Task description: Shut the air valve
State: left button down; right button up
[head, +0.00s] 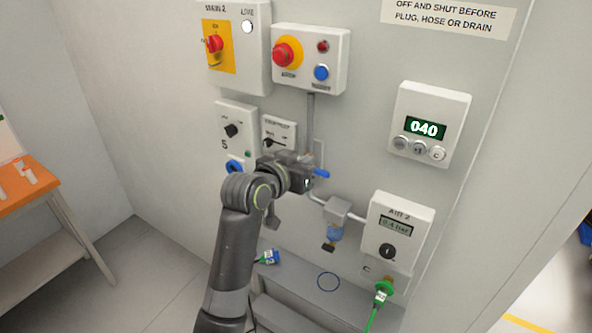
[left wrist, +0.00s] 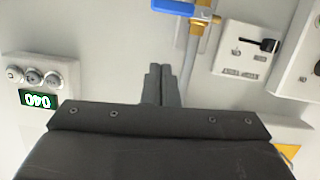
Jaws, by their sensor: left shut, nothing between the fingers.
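The air valve's blue lever (head: 320,173) shows just right of my left gripper (head: 308,183) in the head view. In the left wrist view the blue lever (left wrist: 172,8) is at the top edge, lying across the pipe, beside the brass valve body (left wrist: 198,22). The gripper hides part of the valve in the head view. My left gripper's fingers (left wrist: 161,82) are shut and empty, apart from the lever in the left wrist view. The AIR 2 box (head: 398,229) has a display that seems to read 0.4 bar. My right gripper is not in view.
An emergency-stop box (head: 311,58) and a switch box (head: 238,45) are above. A counter (head: 430,123) reading 040 is at right. A filter (head: 335,231) hangs below the pipe. A green plug (head: 384,288) sits under the AIR 2 box. A grey ledge (head: 300,285) is below.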

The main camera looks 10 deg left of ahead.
pick_arm(q)
jog(key=shift+b+v, duration=0.3)
jog(key=shift+v, duration=1.6)
